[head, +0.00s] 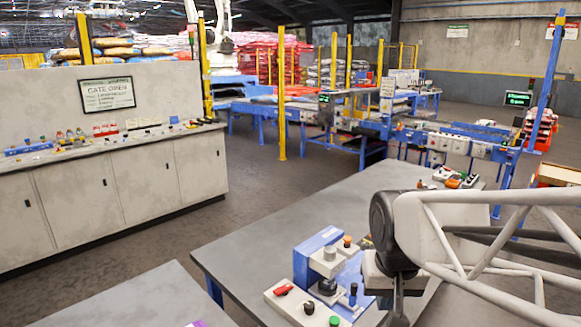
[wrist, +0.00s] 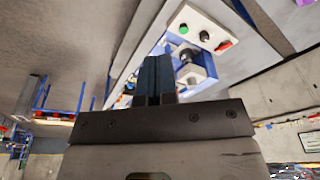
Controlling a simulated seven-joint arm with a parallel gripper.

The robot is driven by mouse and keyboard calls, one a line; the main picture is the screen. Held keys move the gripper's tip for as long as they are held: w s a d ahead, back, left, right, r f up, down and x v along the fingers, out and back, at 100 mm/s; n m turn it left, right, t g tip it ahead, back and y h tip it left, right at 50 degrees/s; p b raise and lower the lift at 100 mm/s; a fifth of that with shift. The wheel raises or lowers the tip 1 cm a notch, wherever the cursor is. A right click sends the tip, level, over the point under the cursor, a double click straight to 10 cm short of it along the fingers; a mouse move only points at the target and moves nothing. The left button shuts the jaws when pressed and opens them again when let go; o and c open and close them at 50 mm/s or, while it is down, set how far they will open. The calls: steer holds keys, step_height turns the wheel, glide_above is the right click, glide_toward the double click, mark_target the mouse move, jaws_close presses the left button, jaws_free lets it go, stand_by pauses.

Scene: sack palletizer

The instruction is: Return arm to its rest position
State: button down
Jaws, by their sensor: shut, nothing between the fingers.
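My gripper (wrist: 157,80) shows in the wrist view as two dark fingers side by side, shut with nothing between them. In the head view my arm reaches in from the right over the grey table, and its fingers are hidden or too small to make out. Beyond the fingers in the wrist view is a white control box (wrist: 203,30) with a green button, a black knob and a red switch. The same control box (head: 307,309) stands at the table's front edge in the head view, next to a blue-and-white press-like fixture (head: 325,262).
The grey table (head: 262,232) carries small coloured parts (head: 455,180) at its far end. A grey cabinet (head: 120,185) with a sign and many buttons stands at left. A blue conveyor line (head: 345,135), yellow posts (head: 282,95) and stacked sacks lie behind. The floor between is clear.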

steer(key=s+d, duration=0.2)
steer(key=s, duration=0.7)
steer(key=shift+f+n, duration=0.3)
stand_by(1.6)
